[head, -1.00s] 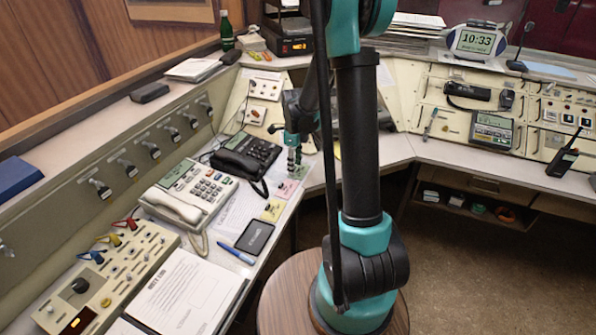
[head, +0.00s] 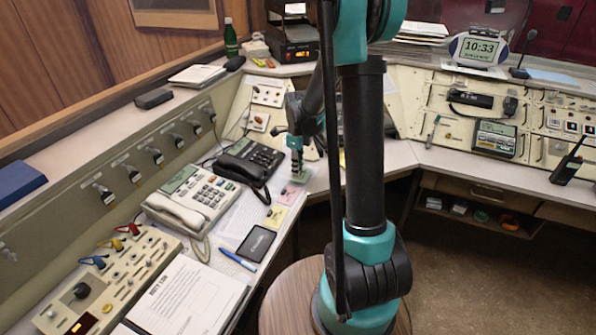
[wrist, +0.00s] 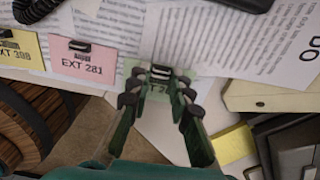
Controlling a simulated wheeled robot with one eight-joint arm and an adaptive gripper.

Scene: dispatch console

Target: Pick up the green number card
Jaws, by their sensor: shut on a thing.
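The green number card (head: 300,177) is in my gripper (head: 297,168) above the right part of the desk in the head view. In the wrist view the green card (wrist: 190,69) sits at the tips of my gripper (wrist: 160,84), whose two fingers are shut on it and cover part of its print. A pink card (wrist: 82,60) reading EXT 281 lies to its left, and a yellow card (wrist: 14,48) lies further left, partly cut off. The pink card (head: 290,194) and yellow card (head: 274,216) also lie on the desk in the head view.
A black telephone (head: 248,160) stands close left of my gripper, and a cream telephone (head: 192,197) is further left. Printed sheets (wrist: 225,42) lie under the cards. The desk's front edge runs close by. A black pad (head: 256,242) and a blue pen (head: 237,259) lie nearer.

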